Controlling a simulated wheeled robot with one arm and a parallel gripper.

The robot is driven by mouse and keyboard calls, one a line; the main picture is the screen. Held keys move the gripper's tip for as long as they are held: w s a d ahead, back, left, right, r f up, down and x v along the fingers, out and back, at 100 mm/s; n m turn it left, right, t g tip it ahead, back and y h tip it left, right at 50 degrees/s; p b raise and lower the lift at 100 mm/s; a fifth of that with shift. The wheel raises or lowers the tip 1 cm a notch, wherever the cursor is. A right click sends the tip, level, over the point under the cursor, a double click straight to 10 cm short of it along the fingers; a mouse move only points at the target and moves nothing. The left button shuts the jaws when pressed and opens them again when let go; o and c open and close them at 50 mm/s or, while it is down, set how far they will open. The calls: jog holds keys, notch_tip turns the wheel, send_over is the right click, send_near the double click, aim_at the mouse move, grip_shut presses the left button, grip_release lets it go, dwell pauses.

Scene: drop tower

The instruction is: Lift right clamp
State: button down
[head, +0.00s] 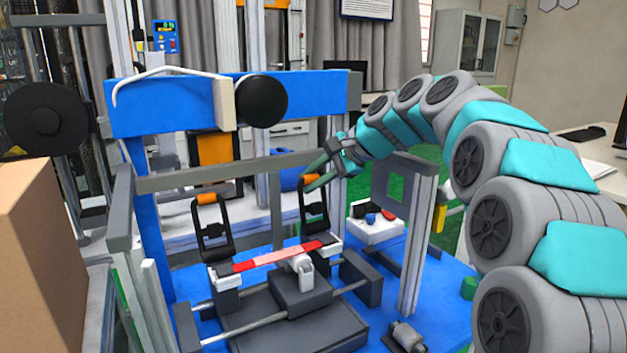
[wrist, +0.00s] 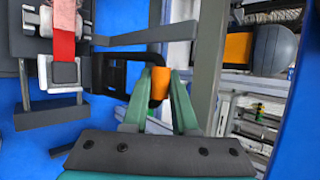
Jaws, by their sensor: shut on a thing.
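The right clamp (head: 314,208) is a black upright frame with an orange grip on top, at the right end of a red and pink strip (head: 278,257). My gripper (head: 316,176) is at the top of this clamp, reaching in from the right. In the wrist view, the green fingers of my gripper (wrist: 159,88) are shut on the clamp's orange grip (wrist: 160,82). The clamp's black arm (wrist: 120,66) runs left to the strip's end. The left clamp (head: 212,230), of the same kind, also stands upright at the strip's other end.
A grey post (head: 413,240) stands right of the clamps, and a grey crossbar (head: 220,172) runs behind them. A blue beam with a black disc (head: 262,101) is above. A cardboard box (head: 40,260) is at far left. A white tray (head: 375,231) lies behind right.

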jog(key=shift+w+a+f+g+h, duration=0.15)
jog(key=shift+w+a+g+h, duration=0.25)
jog(key=shift+w+g, duration=0.15)
jog(key=shift+w+f, duration=0.1)
dwell(0.4)
jog(key=c, duration=1)
grip_release()
jog(key=v, duration=0.7)
jog(key=shift+d+r, duration=0.2)
jog(key=shift+r, duration=0.2)
